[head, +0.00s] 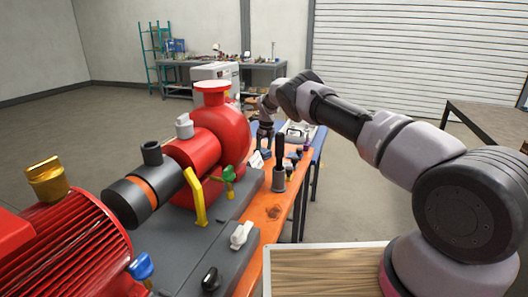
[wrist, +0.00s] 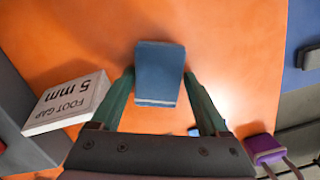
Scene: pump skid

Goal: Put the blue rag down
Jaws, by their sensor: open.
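The blue rag (wrist: 160,72) is a small folded block in the wrist view, over the orange bench top (wrist: 235,45). It lies between the two green fingers of my gripper (wrist: 158,78). The fingers are spread, with one on each side of the rag, and look clear of it or barely beside it. I cannot tell whether its underside rests fully on the bench. In the head view my gripper (head: 265,132) points down at the far part of the orange bench, with the blue rag (head: 266,153) small below it.
A white "FOOT GAP 5 mm" block (wrist: 68,103) lies left of the rag. A purple padlock (wrist: 264,149) is at lower right. In the head view, a dark cylindrical holder (head: 279,178) stands nearer on the bench, and the red pump (head: 218,130) is to the left.

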